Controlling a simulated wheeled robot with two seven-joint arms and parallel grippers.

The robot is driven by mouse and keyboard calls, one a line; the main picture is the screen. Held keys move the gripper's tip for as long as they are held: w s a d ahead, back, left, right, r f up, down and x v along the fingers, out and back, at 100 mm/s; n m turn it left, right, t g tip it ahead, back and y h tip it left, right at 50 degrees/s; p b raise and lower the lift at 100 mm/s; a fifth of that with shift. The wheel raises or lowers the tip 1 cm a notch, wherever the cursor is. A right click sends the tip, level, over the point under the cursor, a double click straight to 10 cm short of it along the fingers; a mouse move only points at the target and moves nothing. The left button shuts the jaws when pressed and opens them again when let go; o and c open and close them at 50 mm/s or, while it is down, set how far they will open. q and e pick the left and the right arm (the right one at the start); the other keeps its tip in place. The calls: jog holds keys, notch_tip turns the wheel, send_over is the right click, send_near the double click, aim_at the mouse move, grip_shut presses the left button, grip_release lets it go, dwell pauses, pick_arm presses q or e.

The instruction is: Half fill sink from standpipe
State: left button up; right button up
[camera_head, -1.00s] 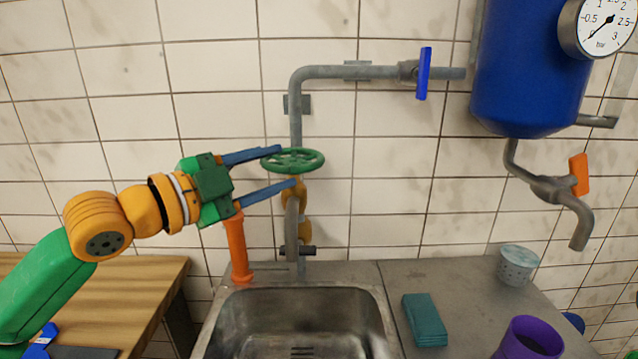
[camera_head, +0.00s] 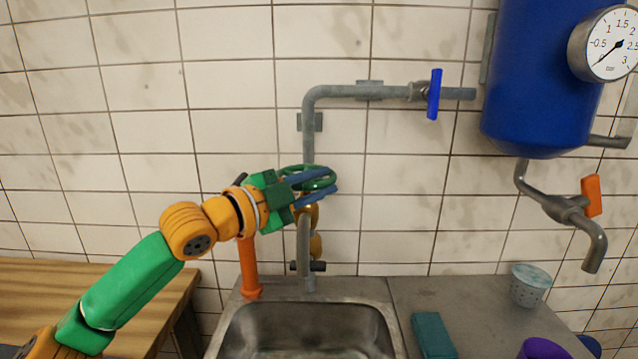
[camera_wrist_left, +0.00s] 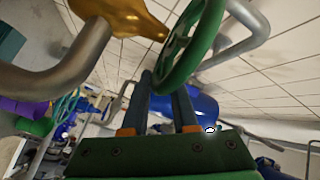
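A grey standpipe (camera_head: 308,148) comes down the tiled wall behind the sink, with a brass valve body (camera_head: 313,217) under a green handwheel (camera_head: 290,172). My left gripper (camera_head: 328,181) is at the handwheel, its two blue fingers drawn close on either side of the rim. In the left wrist view the handwheel rim (camera_wrist_left: 190,45) runs between the fingers (camera_wrist_left: 163,85), and the grey spout (camera_wrist_left: 75,65) leaves the brass body to the left. The steel sink (camera_head: 305,314) is below; I see no water in its visible part. My right gripper is out of view.
An orange post (camera_head: 249,265) stands at the sink's back left. A blue-handled valve (camera_head: 434,94) is on the upper pipe. A blue tank (camera_head: 540,90) with gauge and orange-handled tap (camera_head: 592,196) hangs right. Teal block (camera_head: 433,334), purple cup (camera_head: 543,349) and perforated cup (camera_head: 528,289) sit right.

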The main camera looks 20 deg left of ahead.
aim_at(332, 176)
pick_arm(q)
jog(key=shift+f, duration=0.15)
grip_shut()
jog(key=shift+w+d+y, duration=0.1)
jog(key=shift+d+y, duration=0.05)
jog(key=shift+y, duration=0.15)
jog(key=n+y, duration=0.1)
jog(key=n+t+y, duration=0.1)
jog(key=y, duration=0.1)
jog(key=shift+w+d+n+t+y, duration=0.3)
jog(key=shift+w+d+n, duration=0.1)
jog(key=n+y, duration=0.1)
jog(key=y, duration=0.1)
jog(key=w+n+y, duration=0.1)
jog(key=y, duration=0.1)
jog(key=shift+d+n+t, duration=0.2)
jog(key=shift+n+t, duration=0.1)
jog(key=shift+n, duration=0.1)
jog(key=shift+w+f+n+y+p, duration=0.2)
jog(key=shift+n+y, duration=0.3)
jog(key=shift+y, duration=0.4)
jog(key=shift+w+r+n+y+p, duration=0.1)
jog(key=shift+w+n+y, duration=0.15)
jog(key=shift+n+y, duration=0.45)
jog(key=shift+f+y, duration=0.1)
jog(key=shift+y, duration=0.3)
